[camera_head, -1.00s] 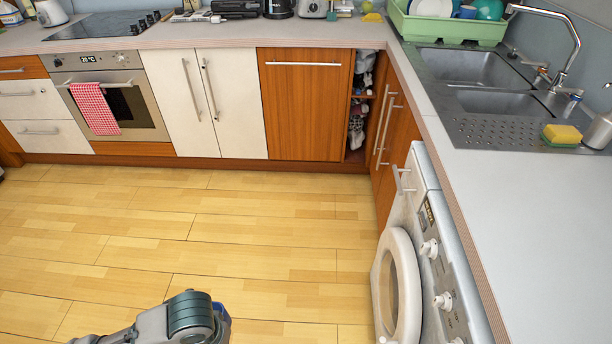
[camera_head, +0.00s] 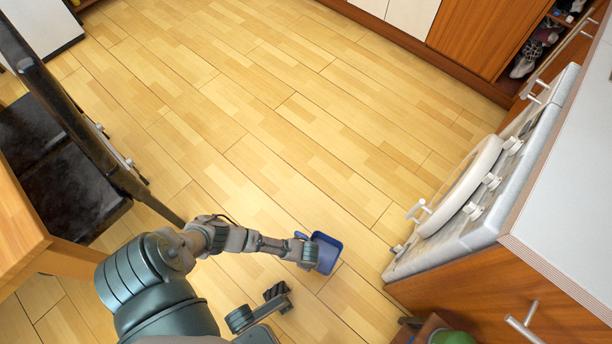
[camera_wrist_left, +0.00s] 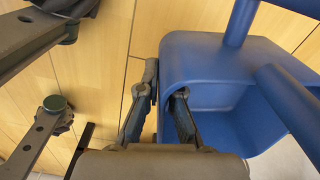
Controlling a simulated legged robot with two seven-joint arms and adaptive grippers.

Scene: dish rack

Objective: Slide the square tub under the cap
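A blue, roughly square open tub (camera_head: 326,253) is at the end of my left arm in the head view, over the wooden floor. It fills the right of the left wrist view (camera_wrist_left: 205,58), with blue bars crossing its opening. My left gripper (camera_wrist_left: 160,110) has one finger outside the tub's near wall and the other inside, closed on that wall. It also shows at the tub's left side in the head view (camera_head: 309,252). Whether the tub touches the floor is unclear. I cannot make out a cap.
A white front-loading washing machine (camera_head: 470,195) stands to the right, its round door closed. A black chair (camera_head: 62,140) and a wooden table edge (camera_head: 20,235) are at the left. The floor (camera_head: 240,110) between them is clear. My leg shows below the tub.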

